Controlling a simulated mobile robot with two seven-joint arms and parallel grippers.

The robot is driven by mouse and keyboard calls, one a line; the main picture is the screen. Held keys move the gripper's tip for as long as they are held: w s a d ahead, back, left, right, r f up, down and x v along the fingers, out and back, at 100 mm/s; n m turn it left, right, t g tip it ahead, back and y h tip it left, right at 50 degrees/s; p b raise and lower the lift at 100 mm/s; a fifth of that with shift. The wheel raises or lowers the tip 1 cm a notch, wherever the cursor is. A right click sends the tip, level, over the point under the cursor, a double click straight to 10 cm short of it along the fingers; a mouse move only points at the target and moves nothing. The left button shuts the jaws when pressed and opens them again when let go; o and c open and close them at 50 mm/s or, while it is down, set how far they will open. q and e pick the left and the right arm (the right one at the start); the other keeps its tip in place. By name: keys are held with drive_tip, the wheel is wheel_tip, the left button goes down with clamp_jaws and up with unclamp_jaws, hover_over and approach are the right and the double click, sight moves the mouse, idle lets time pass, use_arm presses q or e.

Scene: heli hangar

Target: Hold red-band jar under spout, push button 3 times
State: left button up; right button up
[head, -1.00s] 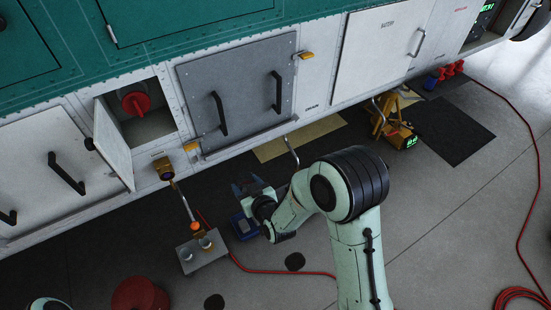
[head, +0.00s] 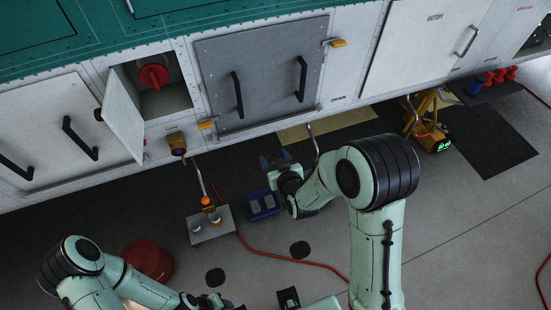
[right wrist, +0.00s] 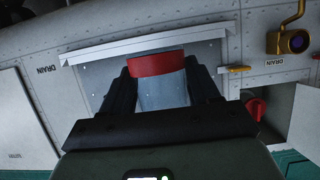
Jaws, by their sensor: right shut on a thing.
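The red-band jar (right wrist: 158,85), clear grey-blue with a red band, is gripped between the dark fingers of my right gripper (right wrist: 162,88) in the right wrist view. In the head view my right gripper (head: 275,161) is low beside the panelled side wall, and the jar is hard to make out. An orange fitting with a dark purple face (head: 178,144) sits on the wall, left of this gripper; it also shows in the right wrist view (right wrist: 291,42). A bent metal pipe (head: 314,141) hangs right of the gripper. I cannot tell which part is the button. My left gripper (head: 214,302) is at the bottom edge, its fingers unclear.
A grey tray (head: 209,235) with small jars and a blue tray (head: 262,205) stand on the floor. A red round container (head: 147,259) is near my left arm. An open door (head: 121,115) juts out. A red hose (head: 285,257) crosses the floor.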

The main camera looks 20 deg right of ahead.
use_arm(q)
drive_tip(key=s+f+b, duration=0.3)
drive_tip(key=f+b, duration=0.6)
use_arm(e)
drive_tip(key=w+a+f+n+g+y+p, duration=0.2)
drive_tip(key=a+f+n+g+y+p, duration=0.45)
drive_tip(key=a, duration=0.75)
drive_tip(key=w+a+f+n+g+y+p, duration=0.25)
drive_tip(key=a+f+n+g+y, duration=0.4)
drive_tip(key=a, duration=0.65)
use_arm(q)
drive_tip(key=w+r+p, duration=0.3)
drive_tip(key=w+r, duration=0.2)
drive_tip(key=r, duration=0.3)
drive_tip(key=w+r+t+p, duration=0.1)
drive_tip(key=w+r+p, duration=0.2)
drive_tip(key=r, duration=0.6)
drive_tip(key=shift+w+r+p, duration=0.3)
drive_tip(key=shift+w+p, duration=0.1)
drive_tip(key=shift+w, duration=0.85)
use_arm(e)
drive_tip(key=w+n+t, duration=0.2)
drive_tip(key=w, duration=0.7)
drive_tip(key=shift+f+n, duration=0.2)
drive_tip(key=shift+n, duration=0.1)
use_arm(q)
drive_tip(key=shift+s, duration=0.1)
use_arm(e)
drive_tip(key=shift+s, duration=0.1)
